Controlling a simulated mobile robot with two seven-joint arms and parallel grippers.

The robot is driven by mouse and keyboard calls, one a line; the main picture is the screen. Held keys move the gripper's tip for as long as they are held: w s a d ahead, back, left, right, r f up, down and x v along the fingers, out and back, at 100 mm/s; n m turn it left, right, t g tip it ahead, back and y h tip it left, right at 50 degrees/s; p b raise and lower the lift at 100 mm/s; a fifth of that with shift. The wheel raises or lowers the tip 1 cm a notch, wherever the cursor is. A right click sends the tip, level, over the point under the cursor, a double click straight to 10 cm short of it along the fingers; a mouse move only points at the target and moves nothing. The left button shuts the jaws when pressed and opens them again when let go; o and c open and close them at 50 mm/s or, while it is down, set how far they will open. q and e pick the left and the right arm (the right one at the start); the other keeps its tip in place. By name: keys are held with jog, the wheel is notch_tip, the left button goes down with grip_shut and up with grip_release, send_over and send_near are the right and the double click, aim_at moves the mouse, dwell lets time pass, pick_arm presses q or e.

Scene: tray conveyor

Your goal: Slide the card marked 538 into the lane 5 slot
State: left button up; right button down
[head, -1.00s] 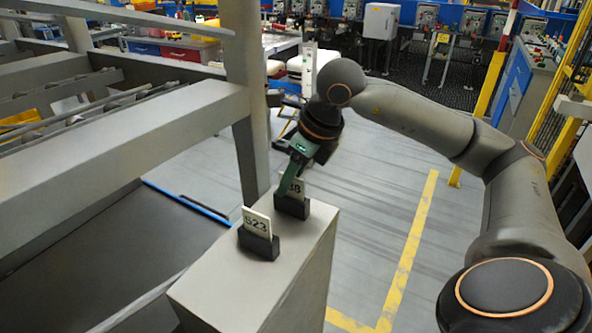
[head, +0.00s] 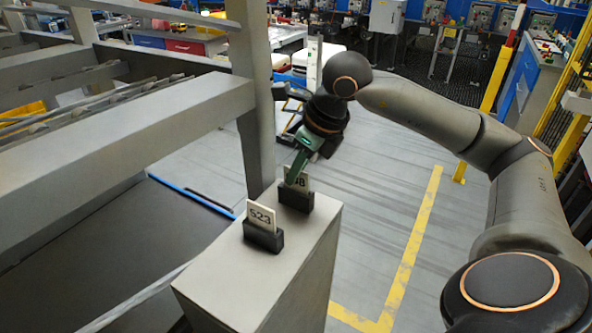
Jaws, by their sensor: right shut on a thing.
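A white card (head: 301,184) stands in the farther black holder (head: 297,201) on top of the grey pedestal. My green fingers cover part of its print; the visible end reads like "38", and the first digit is hidden. My right gripper (head: 294,178) comes down from above and is shut on this card, whose lower edge is inside the holder. My left gripper is not in view. I cannot make out a slot marked lane 5.
A second card marked 523 (head: 261,216) stands in the nearer black holder (head: 263,238) on the pedestal (head: 262,285). Grey conveyor beams (head: 120,130) and an upright post (head: 255,110) stand close on the left. Open floor with yellow lines lies to the right.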

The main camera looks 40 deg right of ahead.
jog(key=shift+r, duration=0.1)
jog(key=shift+r+p, duration=2.25)
jog(key=shift+r, duration=0.3)
notch_tip(320, 180, up, 4)
jog(key=p, duration=0.3)
jog(key=shift+f, duration=0.1)
